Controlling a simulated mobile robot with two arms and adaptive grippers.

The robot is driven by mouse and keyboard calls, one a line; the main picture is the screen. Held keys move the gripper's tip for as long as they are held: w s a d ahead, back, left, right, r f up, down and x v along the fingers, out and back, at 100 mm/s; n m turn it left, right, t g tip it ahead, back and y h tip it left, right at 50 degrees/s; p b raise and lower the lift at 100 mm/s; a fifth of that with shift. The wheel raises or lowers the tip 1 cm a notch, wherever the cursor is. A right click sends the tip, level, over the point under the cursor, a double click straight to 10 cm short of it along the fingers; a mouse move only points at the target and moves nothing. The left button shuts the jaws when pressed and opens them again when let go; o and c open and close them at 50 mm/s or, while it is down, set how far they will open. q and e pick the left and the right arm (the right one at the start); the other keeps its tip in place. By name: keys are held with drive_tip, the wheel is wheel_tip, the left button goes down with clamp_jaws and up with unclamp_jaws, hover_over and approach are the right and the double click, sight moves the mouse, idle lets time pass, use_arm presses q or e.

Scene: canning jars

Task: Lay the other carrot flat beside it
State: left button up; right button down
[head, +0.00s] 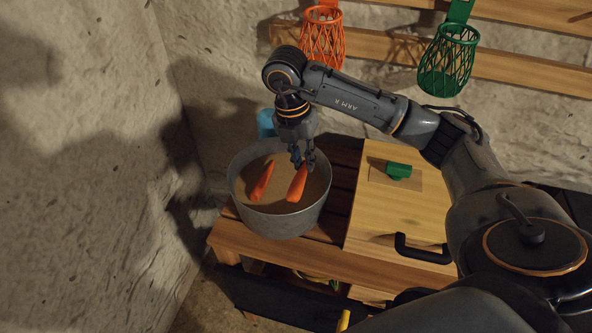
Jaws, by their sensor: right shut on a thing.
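One carrot (262,181) lies on the sandy fill inside a round grey metal tub (279,224), toward its left side. The other carrot (297,185) is to its right inside the tub, roughly parallel and apart from it. My right gripper (303,165) reaches down into the tub from above and is shut on the upper end of this right carrot. Whether that carrot touches the sand along its whole length I cannot tell. My left gripper is not in view.
The tub stands on a slatted wooden table (327,232). A wooden board (375,230) with a green object (398,171) is to the right. A blue item (265,123) stands behind the tub. Orange (322,38) and green (447,62) baskets hang on the wall behind.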

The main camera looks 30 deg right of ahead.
drive_tip(key=w+f, duration=0.1)
drive_tip(key=w+d+f, duration=0.1)
drive_tip(key=w+f, duration=0.1)
drive_tip(key=w+f+p, duration=0.1)
drive_tip(key=f, duration=0.1)
drive_tip(key=shift+w+d+f, duration=0.15)
drive_tip(key=shift+d+f, duration=0.1)
drive_tip(key=shift+d, duration=0.1)
drive_tip(key=f, duration=0.1)
drive_tip(key=f+p, duration=0.1)
drive_tip(key=f, duration=0.1)
drive_tip(key=shift+w+p, duration=0.25)
drive_tip(key=shift+p, duration=0.1)
drive_tip(key=shift+f, duration=0.25)
drive_tip(key=shift+f, duration=0.1)
drive_tip(key=shift+f, duration=0.15)
drive_tip(key=c, duration=1.3)
unclamp_jaws()
